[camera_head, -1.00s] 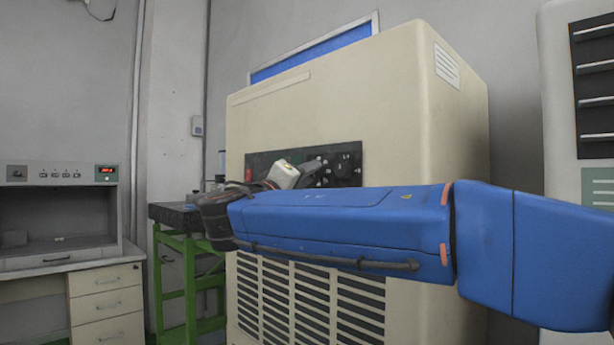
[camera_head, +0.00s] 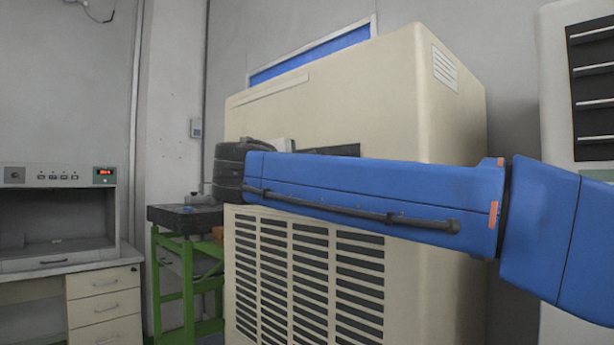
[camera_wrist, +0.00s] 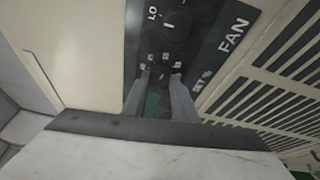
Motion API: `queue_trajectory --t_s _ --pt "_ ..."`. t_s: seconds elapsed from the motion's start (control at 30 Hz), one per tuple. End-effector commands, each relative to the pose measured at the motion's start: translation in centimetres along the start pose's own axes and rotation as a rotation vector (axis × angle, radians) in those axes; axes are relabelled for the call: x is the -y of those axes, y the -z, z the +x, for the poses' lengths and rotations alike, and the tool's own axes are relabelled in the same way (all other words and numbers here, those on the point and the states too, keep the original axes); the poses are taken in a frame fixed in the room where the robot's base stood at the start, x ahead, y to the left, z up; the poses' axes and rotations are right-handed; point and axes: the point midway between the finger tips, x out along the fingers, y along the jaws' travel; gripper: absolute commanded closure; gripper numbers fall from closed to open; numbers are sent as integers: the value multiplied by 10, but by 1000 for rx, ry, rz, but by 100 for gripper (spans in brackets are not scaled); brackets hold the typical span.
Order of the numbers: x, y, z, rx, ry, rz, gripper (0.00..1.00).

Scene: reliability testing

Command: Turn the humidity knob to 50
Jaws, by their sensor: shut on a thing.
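My gripper (camera_wrist: 161,84) is at the black control panel (camera_wrist: 210,30) in the wrist view, its two grey fingers straddling a small dial. It is shut on the knob there, beside a label that seems to read "RH %" (camera_wrist: 202,82). The knob is mostly hidden between the fingers, and its pointer and setting cannot be read. Small white scale marks show just beyond the fingertips. In the head view my blue arm covers most of the panel (camera_head: 335,150) and hides the fingers and knob.
A fan knob (camera_wrist: 177,22) with "LO" and "FAN" lettering sits close beyond the fingertips. The beige cabinet (camera_head: 390,95) has a slatted vent (camera_head: 310,280) below the panel. A green-legged stand (camera_head: 185,270) and a white drawer desk (camera_head: 105,295) stand to the left.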

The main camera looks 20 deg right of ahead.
Motion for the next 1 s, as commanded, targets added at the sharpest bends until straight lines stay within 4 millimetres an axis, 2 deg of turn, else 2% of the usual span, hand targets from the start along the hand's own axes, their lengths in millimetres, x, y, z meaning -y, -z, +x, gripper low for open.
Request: queue_trajectory --t_s 0.3,0.77,0.8,0.83,1.0 --pt "-1 0 0 -5 31 -80 97" --pt "-2 0 0 -5 34 -90 97" --pt "-2 0 0 -5 34 -89 65" --pt "-1 0 0 -5 34 -89 58" --pt "-1 0 0 -5 35 -89 56"
